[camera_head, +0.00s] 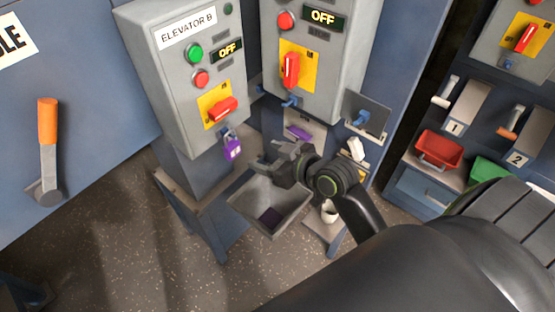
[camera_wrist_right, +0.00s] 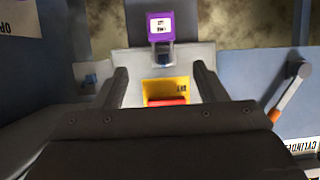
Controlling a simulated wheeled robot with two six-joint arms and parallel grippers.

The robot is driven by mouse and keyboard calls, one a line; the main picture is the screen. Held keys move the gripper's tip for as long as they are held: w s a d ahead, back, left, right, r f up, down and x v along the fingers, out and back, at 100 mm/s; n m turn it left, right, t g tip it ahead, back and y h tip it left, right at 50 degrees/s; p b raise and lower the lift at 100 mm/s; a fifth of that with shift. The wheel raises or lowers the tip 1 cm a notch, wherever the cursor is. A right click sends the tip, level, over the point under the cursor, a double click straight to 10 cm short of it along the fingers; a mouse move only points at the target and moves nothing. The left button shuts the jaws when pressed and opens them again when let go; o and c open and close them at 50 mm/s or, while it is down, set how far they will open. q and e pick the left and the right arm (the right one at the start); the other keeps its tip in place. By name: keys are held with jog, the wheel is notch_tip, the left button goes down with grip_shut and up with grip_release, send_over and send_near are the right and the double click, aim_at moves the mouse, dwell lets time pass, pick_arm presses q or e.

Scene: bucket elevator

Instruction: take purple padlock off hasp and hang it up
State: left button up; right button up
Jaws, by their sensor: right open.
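The purple padlock (camera_head: 233,149) hangs by its shackle from the hasp under the red switch handle (camera_head: 222,110) of the ELEVATOR B box (camera_head: 190,70). In the right wrist view, the padlock (camera_wrist_right: 160,27) shows a white label and lies beyond the fingertips, roughly midway between them. My right gripper (camera_head: 268,158) is open and empty, to the right of the padlock in the head view and apart from it. Its two fingers also show in the wrist view (camera_wrist_right: 160,70), spread on either side of the yellow switch plate (camera_wrist_right: 166,88). My left gripper is out of view.
A second switch box (camera_head: 325,55) stands close on the right. A purple item (camera_head: 298,132) lies below it. A grey open bin (camera_head: 242,200) sits below my gripper. Red (camera_head: 438,150) and green (camera_head: 488,169) bins are at right.

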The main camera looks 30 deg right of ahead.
jog(key=shift+v, duration=1.45)
jog(key=d+f+m+g+h, duration=0.1)
jog(key=d+f+m+h, duration=0.15)
jog(key=f, duration=0.75)
jog(key=d+f+m+g+h, duration=0.15)
jog(key=d+f, duration=0.25)
jog(key=f, duration=0.6)
jog(key=s+d+f+g, duration=0.1)
jog(key=s+f+g, duration=0.1)
jog(key=s+f, duration=0.35)
jog(key=s+d+f+g, duration=0.1)
jog(key=s+d+f, duration=0.1)
jog(key=f, duration=0.7)
jog(key=s+f+g, duration=0.2)
jog(key=s+f, duration=0.4)
jog(key=s, duration=0.3)
jog(key=s+a+f+g+h, duration=0.1)
jog(key=s+f+g, duration=0.1)
jog(key=s+f, duration=0.4)
jog(key=s+a+f+g, duration=0.1)
jog(key=s+f, duration=0.4)
jog(key=s, duration=0.8)
jog(key=shift+s+f+m+g+h, duration=0.3)
jog(key=shift+s+f+g, duration=0.1)
jog(key=shift+g, duration=0.15)
jog(key=shift+o, duration=0.4)
jog(key=shift+s+a, duration=0.1)
jog(key=shift+s, duration=0.15)
